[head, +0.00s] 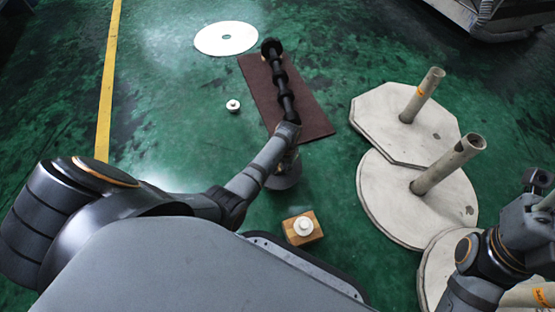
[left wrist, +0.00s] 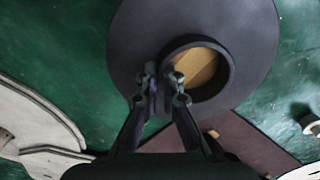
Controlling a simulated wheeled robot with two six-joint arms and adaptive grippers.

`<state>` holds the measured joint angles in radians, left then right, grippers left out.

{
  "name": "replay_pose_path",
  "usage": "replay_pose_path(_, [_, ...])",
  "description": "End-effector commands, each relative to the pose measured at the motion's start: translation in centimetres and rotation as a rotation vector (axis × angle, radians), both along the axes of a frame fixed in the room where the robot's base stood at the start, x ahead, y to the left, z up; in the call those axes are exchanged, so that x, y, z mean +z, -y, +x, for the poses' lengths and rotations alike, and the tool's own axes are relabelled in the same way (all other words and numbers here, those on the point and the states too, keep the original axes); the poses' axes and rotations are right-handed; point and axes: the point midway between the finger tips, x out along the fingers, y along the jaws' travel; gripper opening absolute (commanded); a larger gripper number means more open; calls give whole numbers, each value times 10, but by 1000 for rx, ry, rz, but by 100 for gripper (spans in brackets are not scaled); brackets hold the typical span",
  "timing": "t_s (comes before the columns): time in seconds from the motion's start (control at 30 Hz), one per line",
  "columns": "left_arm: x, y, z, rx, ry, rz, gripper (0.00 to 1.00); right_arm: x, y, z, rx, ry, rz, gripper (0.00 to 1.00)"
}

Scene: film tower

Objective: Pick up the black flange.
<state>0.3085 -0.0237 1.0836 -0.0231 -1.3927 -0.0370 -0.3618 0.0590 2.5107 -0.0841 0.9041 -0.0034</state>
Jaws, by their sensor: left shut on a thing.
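The black flange (head: 283,180) is a dark round disc with a raised ring collar around a centre hole. In the head view it is below the end of my left arm, partly hidden by the gripper. In the left wrist view the flange (left wrist: 235,40) fills the upper middle, and a tan surface shows through its hole. My left gripper (left wrist: 165,82) is shut on the left side of the collar wall. In the head view the left gripper (head: 291,158) points down at the disc. My right gripper (head: 538,180) is at the right edge; its fingers are unclear.
A brown mat (head: 315,120) bears a long black ringed shaft (head: 280,82). A white disc (head: 226,39) lies beyond. A wooden block (head: 303,238) with a white knob stands nearer me. Pale plates with upright posts (head: 423,95) occupy the right. Green floor is open on the left.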

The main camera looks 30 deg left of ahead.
Motion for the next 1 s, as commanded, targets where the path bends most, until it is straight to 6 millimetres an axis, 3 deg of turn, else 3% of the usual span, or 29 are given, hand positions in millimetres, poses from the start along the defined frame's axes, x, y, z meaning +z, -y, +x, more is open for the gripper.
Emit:
replay_pose_path(0.27, [4,0,1,0,2,0,0,3,0,0,0,1,1,40])
replay_pose_path(0.37, [14,0,1,0,3,0,0,10,1,0,2,2,4,40])
replay_pose_path(0.5, [42,0,1,0,3,0,0,31,2,-1,8,5,11,40])
replay_pose_path(0.77, [101,46,28,-1,3,-4,0,70,6,-4,27,19,32,40])
replay_pose_path(1.0, [120,96,57,-2,2,-2,0,76,6,-5,39,16,24,40])
